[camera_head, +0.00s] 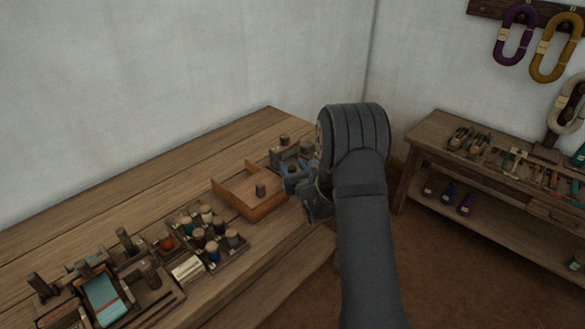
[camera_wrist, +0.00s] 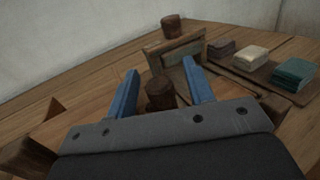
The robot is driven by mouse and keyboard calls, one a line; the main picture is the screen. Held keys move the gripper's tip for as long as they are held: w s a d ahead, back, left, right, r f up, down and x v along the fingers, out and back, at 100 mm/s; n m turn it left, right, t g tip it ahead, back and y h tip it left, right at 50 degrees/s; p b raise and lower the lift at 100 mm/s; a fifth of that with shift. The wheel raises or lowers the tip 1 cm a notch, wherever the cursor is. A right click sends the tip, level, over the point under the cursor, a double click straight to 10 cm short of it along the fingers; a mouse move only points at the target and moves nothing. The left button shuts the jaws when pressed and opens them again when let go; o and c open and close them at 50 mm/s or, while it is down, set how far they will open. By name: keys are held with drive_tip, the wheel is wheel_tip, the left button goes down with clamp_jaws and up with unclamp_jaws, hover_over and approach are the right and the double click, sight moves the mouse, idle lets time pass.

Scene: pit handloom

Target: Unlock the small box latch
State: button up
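My gripper (camera_wrist: 160,66) has its two blue fingers spread in the wrist view. A dark, round-topped wooden knob (camera_wrist: 160,94) stands between them, with a visible gap on each side. Behind it is a small wooden framed piece (camera_wrist: 177,55) with a greyish panel, and another dark knob (camera_wrist: 172,26) stands at its back. I cannot tell which part is the latch of the small box. In the head view, my gripper (camera_head: 293,180) is low over the table's right end, beside the framed piece (camera_head: 284,156); my arm hides part of this area.
A shallow wooden tray (camera_head: 234,200) with a knob in it lies left of my gripper. A rack of capped jars (camera_head: 211,237) and a teal block (camera_head: 103,297) are nearer. Dark, cream and teal blocks (camera_wrist: 292,74) lie at right in the wrist view. A shelf bench (camera_head: 490,190) stands apart.

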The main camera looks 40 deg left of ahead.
drive_tip(key=v, duration=1.7)
drive_tip(key=shift+d, duration=0.2)
drive_tip(key=shift+s+a+r, duration=0.1)
